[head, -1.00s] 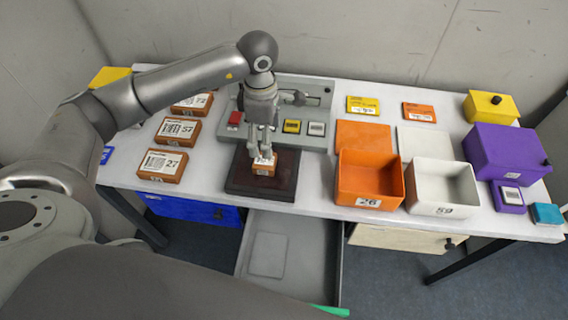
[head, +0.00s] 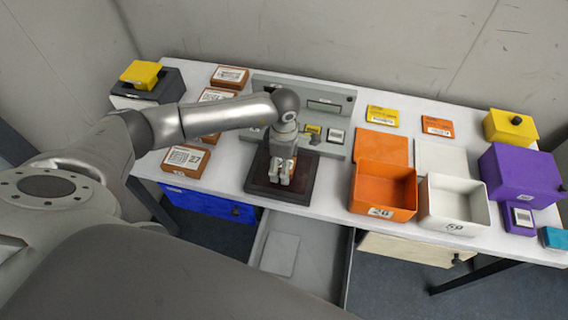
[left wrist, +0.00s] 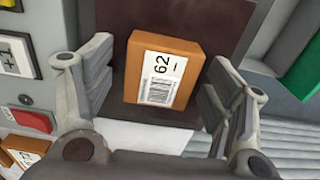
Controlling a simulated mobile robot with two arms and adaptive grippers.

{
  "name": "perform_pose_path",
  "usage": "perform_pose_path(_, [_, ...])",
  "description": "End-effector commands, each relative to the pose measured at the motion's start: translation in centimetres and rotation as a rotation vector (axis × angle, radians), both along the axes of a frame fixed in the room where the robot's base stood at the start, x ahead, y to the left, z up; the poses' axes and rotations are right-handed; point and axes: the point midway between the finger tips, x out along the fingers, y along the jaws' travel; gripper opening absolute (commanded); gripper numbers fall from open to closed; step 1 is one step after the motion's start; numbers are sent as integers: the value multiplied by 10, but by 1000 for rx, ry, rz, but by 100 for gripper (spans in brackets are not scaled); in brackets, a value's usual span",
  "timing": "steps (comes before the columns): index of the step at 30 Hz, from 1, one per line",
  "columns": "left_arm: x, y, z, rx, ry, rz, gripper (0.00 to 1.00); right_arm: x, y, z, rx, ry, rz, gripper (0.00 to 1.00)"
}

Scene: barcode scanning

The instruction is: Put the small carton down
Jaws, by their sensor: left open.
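The small carton (left wrist: 160,68) is orange-brown with a white label reading 62 and a barcode, facing up in the left wrist view. It lies over the dark brown pad (left wrist: 222,28), between the two spread fingers of my left gripper (left wrist: 158,60), with gaps at both sides. In the head view my left gripper (head: 281,181) points down over the pad (head: 259,186), and its fingers hide most of the carton. My right gripper is not in view.
Numbered brown cartons (head: 186,160) stand left of the pad. A grey panel (head: 345,98) with coloured blocks is behind it. An open orange bin (head: 384,207) and white bin (head: 453,219) stand to the right. A grey drawer (head: 313,282) is open below.

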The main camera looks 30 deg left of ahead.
Motion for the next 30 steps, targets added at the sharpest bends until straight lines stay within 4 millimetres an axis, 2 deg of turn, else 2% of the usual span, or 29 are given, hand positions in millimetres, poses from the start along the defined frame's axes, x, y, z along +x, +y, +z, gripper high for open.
perform_pose_path(3, [0, 0, 0, 0, 0, 0, 76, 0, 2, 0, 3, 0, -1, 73])
perform_pose_path(15, [0, 0, 0, 0, 0, 0, 24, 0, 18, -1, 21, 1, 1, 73])
perform_pose_path(25, [1, 0, 3, -1, -2, 0, 24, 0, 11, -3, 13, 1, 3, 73])
perform_pose_path(30, [2, 0, 14, 0, -5, -1, 24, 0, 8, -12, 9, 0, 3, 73])
